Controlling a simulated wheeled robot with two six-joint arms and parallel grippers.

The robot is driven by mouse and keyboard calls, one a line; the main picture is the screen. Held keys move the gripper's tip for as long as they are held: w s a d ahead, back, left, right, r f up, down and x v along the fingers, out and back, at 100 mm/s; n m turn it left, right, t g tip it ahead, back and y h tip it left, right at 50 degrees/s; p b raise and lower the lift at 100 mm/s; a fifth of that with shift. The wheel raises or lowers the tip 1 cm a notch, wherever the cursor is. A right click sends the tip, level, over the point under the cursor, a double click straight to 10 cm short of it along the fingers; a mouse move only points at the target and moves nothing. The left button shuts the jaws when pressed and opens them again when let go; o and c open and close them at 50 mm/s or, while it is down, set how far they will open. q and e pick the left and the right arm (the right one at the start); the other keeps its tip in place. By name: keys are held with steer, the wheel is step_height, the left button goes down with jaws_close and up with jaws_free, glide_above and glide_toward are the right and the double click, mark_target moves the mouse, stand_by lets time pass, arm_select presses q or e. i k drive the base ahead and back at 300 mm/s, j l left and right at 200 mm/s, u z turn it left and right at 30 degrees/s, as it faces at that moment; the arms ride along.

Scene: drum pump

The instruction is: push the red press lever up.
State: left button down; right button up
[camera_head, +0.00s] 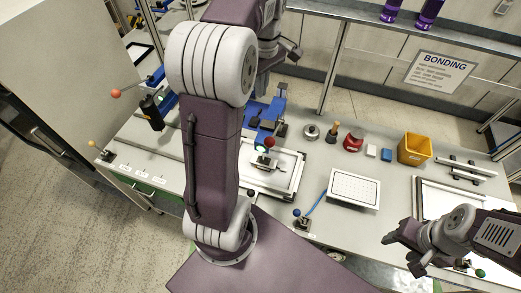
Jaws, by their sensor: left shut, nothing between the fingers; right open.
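An orange-red ball knob (116,93) sits at the end of a thin rod reaching left from a blue press with a black body (152,112) at the left. A second blue press (264,112) stands behind my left arm, with a red knob (270,142) low at its front. I cannot tell which is the press lever. My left gripper (292,49) is shut and empty, above and behind the second press, apart from both knobs. My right gripper (399,254) is open and empty at the lower right, far from both. My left arm hides part of the bench between the presses.
The bench (330,165) holds a white tray (354,188), a red round pot (353,140) and a yellow bin (414,148). A small lever with a yellow knob (94,145) is at the left edge. A shelf post (333,70) stands right of my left gripper.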

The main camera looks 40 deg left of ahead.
mark_target(269, 142)
steer(key=u, duration=1.3)
